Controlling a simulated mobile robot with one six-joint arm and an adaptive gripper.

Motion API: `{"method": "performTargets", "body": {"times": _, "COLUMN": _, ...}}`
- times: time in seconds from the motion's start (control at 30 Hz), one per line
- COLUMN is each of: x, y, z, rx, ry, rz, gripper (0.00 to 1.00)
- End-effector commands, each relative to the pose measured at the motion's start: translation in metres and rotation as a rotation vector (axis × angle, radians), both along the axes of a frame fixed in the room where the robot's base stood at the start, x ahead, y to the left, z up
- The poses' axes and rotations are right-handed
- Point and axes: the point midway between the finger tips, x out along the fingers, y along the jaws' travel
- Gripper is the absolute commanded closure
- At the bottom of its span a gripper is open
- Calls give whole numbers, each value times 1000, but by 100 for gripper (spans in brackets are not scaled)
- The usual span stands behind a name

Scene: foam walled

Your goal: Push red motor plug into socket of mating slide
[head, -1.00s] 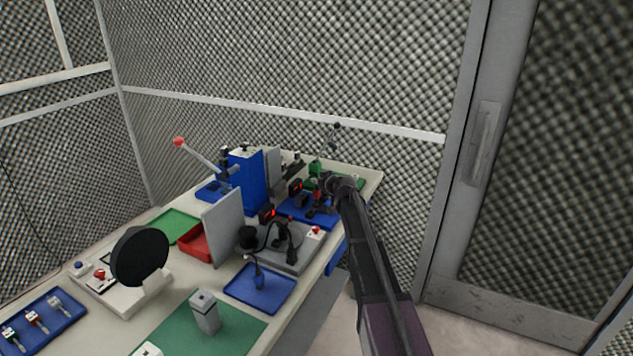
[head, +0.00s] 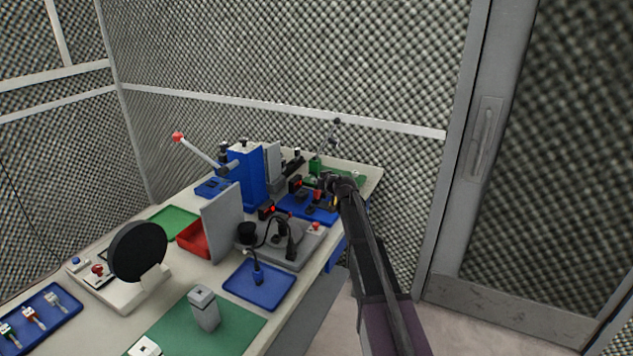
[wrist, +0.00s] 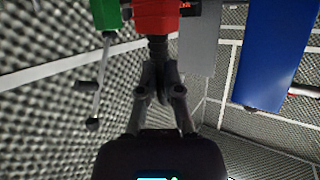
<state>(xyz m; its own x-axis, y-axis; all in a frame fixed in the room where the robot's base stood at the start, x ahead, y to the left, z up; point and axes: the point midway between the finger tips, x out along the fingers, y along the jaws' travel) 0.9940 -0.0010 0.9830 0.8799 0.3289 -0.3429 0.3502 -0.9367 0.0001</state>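In the wrist view a red block (wrist: 157,16), which looks like the red motor plug, fills the top middle. A dark ribbed stem joins its near end. My gripper (wrist: 159,68) has its two fingers closed in on that stem, with the fingertips just short of the red body. In the head view my gripper (head: 340,184) is over the far right end of the bench, by a blue tray (head: 318,214) with dark parts.
A green block (wrist: 105,14) and a grey panel (wrist: 199,38) flank the red block in the wrist view. The blue press (head: 246,175) with a red-knobbed lever stands left of my gripper. A grey fixture (head: 280,250) with black cable lies nearer. Foam walls enclose the bench.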

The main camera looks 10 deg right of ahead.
Motion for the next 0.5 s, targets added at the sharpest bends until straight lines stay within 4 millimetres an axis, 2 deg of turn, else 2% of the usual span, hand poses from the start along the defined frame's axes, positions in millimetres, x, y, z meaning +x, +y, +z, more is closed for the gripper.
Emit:
{"method": "performTargets", "body": {"times": 0.03, "x": 0, "y": 0, "z": 1, "rx": 0, "ry": -1, "rz": 0, "gripper": 75}}
{"method": "performTargets", "body": {"times": 0.1, "x": 0, "y": 0, "z": 1, "rx": 0, "ry": -1, "rz": 0, "gripper": 55}}
{"method": "performTargets", "body": {"times": 0.13, "x": 0, "y": 0, "z": 1, "rx": 0, "ry": -1, "rz": 0, "gripper": 51}}
{"method": "performTargets", "body": {"times": 0.5, "x": 0, "y": 0, "z": 1, "rx": 0, "ry": 0, "rz": 0, "gripper": 51}}
